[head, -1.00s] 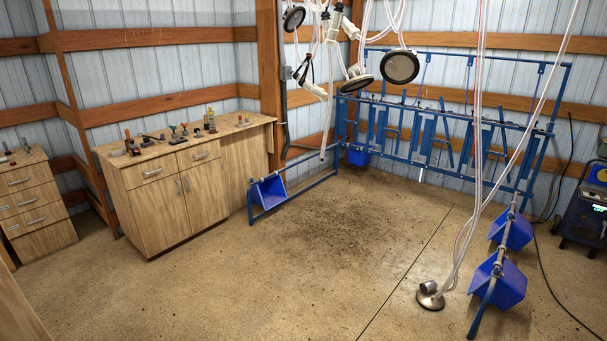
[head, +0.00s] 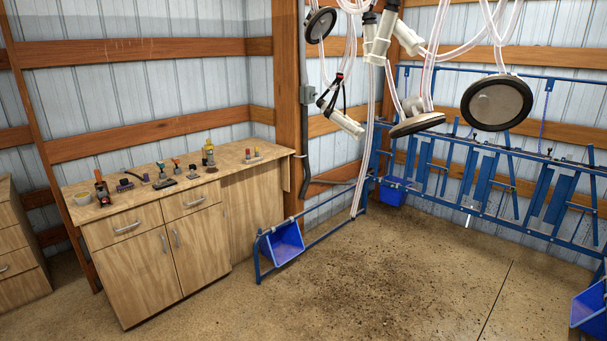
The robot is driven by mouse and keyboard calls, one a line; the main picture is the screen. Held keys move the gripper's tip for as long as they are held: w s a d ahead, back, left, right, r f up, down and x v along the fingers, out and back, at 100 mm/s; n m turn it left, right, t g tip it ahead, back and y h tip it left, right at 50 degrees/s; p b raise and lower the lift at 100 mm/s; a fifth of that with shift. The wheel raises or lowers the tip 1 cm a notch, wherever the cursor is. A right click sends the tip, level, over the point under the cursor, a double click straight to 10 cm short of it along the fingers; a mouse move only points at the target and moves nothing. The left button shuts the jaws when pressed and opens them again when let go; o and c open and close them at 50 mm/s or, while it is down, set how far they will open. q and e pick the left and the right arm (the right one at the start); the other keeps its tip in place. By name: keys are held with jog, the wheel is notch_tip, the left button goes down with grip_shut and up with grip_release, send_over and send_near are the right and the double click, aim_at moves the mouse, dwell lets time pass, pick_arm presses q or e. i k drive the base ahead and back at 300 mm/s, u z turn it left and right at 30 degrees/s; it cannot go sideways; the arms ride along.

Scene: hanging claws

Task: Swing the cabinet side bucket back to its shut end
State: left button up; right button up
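The cabinet side bucket (head: 283,245) is a blue bucket hung on a low blue rail beside the right end of the wooden cabinet (head: 150,268). It looks tilted, with its open mouth showing towards me. It hangs near the rail's left end, just above the floor. Neither of my grippers shows in the head view, and nothing is touching the bucket.
Hoses with white claws and round dark discs (head: 497,102) hang from above at centre and right. Another blue bucket (head: 392,191) hangs at the far corner, and one (head: 590,310) at the right edge. The concrete floor (head: 400,270) before the rail is clear.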

aim_at(286, 244)
jog(key=u, duration=0.25)
jog(key=i, duration=2.6)
jog(key=u, duration=0.4)
jog(key=i, duration=1.35)
jog(key=u, duration=0.15)
